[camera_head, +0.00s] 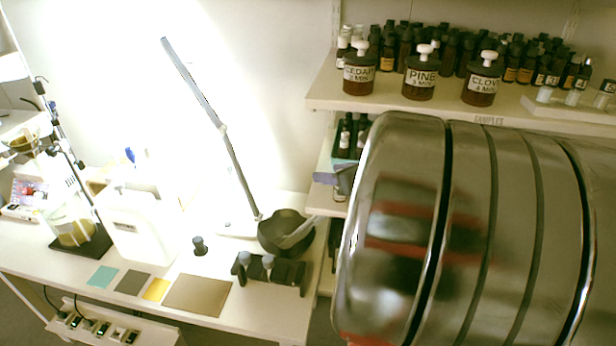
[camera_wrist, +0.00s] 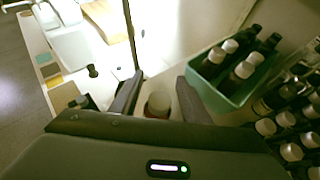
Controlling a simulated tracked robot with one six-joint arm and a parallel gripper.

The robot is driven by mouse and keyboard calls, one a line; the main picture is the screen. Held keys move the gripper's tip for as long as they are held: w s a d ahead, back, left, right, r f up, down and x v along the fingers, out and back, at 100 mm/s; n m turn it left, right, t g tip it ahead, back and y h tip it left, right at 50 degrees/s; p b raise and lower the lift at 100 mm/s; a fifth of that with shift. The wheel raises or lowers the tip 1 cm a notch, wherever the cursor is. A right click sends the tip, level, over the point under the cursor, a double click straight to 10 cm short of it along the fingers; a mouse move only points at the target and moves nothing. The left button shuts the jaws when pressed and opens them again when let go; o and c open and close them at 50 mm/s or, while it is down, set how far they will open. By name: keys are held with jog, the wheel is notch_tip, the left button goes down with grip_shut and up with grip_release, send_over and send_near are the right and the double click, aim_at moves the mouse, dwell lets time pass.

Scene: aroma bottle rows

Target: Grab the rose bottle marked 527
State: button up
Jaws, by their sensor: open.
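My gripper (camera_wrist: 160,82) is open in the wrist view, one dark finger on each side. A round, pale-topped object (camera_wrist: 158,103) shows between the fingers, low and partly hidden by the gripper body; I cannot tell if it is a bottle. Nothing is visibly gripped. In the head view, a grey part of my gripper (camera_head: 340,177) shows beside the shelves, mostly hidden by my arm. Dark bottles with pale or black caps (camera_wrist: 243,70) stand in a green tray (camera_wrist: 238,101) to the right of the gripper. No label reading rose or 527 is legible.
More capped bottles (camera_wrist: 291,152) crowd the right of the wrist view. The upper shelf (camera_head: 330,98) holds large jars marked cedar, pine (camera_head: 420,78) and clove, with several small bottles behind. A dark bowl (camera_head: 272,240) and a bottle rack (camera_head: 288,278) stand on the white bench (camera_head: 150,300).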

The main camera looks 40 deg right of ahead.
jog(key=shift+c, duration=0.7)
grip_shut()
jog(key=shift+r, duration=0.5)
jog(key=s+a, duration=0.2)
jog(key=s, duration=1.6)
jog(key=shift+r, duration=0.25)
